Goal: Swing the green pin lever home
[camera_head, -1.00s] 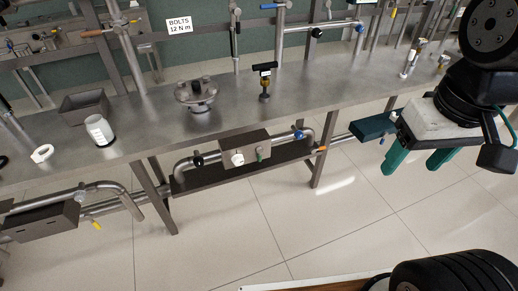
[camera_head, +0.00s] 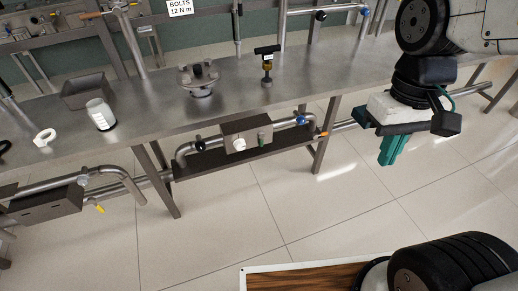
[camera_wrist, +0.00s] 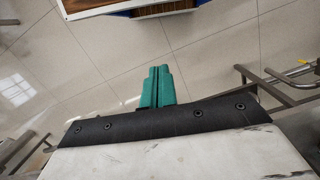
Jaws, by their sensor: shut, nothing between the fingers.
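A small green lever (camera_head: 261,138) shows on the front of a grey box (camera_head: 233,147) on the low pipe run under the bench; it looks roughly upright, but its exact position is too small to tell. A white round knob (camera_head: 239,144) is just left of it. My gripper (camera_head: 387,162), with green fingers, hangs in the air to the right of the box, well apart from the lever. In the wrist view my gripper (camera_wrist: 159,68) has its fingers together with nothing between them, over bare floor. The lever does not show in the wrist view.
The steel bench (camera_head: 150,118) runs above the lever, its leg (camera_head: 327,135) between box and gripper. A blue handle (camera_head: 301,120) and an orange tip (camera_head: 323,133) lie right of the lever. A flanged disc housing (camera_head: 198,78) stands on the bench.

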